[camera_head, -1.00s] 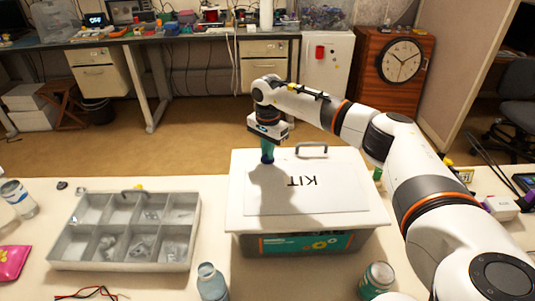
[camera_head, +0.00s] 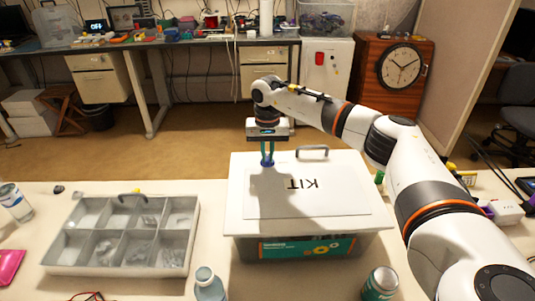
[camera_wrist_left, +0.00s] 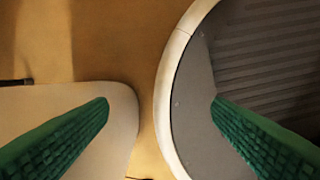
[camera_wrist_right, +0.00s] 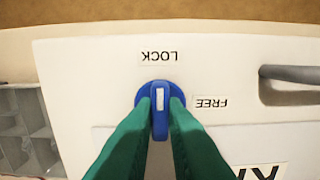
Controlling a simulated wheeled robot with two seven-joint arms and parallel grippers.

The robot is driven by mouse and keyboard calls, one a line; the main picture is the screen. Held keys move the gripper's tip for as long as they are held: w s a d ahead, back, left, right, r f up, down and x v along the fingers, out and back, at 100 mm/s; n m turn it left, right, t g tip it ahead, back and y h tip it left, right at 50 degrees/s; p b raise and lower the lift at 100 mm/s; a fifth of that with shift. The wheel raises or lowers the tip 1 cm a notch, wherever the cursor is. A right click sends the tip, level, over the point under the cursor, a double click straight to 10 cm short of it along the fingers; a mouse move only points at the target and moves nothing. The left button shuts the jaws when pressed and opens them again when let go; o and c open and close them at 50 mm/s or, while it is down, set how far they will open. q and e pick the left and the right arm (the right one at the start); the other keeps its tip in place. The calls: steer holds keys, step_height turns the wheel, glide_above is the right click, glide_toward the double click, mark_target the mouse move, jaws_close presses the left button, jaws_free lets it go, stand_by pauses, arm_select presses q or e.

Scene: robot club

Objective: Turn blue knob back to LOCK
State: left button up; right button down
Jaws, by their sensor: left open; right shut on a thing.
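The blue knob (camera_wrist_right: 159,92) stands on the white lid (camera_head: 342,190) of the KIT box (camera_head: 310,247). In the right wrist view its white mark runs straight toward the LOCK label (camera_wrist_right: 159,57). The FREE label (camera_wrist_right: 211,103) is to the right of the knob. My right gripper (camera_head: 267,161) points down with its green fingers shut on the knob, one on each side. The knob's lower part is partly hidden by the fingers. My left gripper (camera_wrist_left: 160,101) is open and empty in the left wrist view, and is outside the head view.
A grey lid handle (camera_head: 313,149) is right of the knob. A compartment tray (camera_head: 187,252) with small parts stands left of the box. A bottle (camera_head: 208,284) and a green can (camera_head: 380,283) stand in front. Bare table shows between tray and box.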

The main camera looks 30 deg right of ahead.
mark_target(267, 157)
steer(key=shift+r, duration=0.1)
stand_by(0.4)
steer(key=c, duration=1.5)
jaws_free()
steer(key=shift+o, duration=0.2)
step_height(267, 157, up, 12)
steer(key=b, duration=0.1)
steer(key=shift+b, duration=0.3)
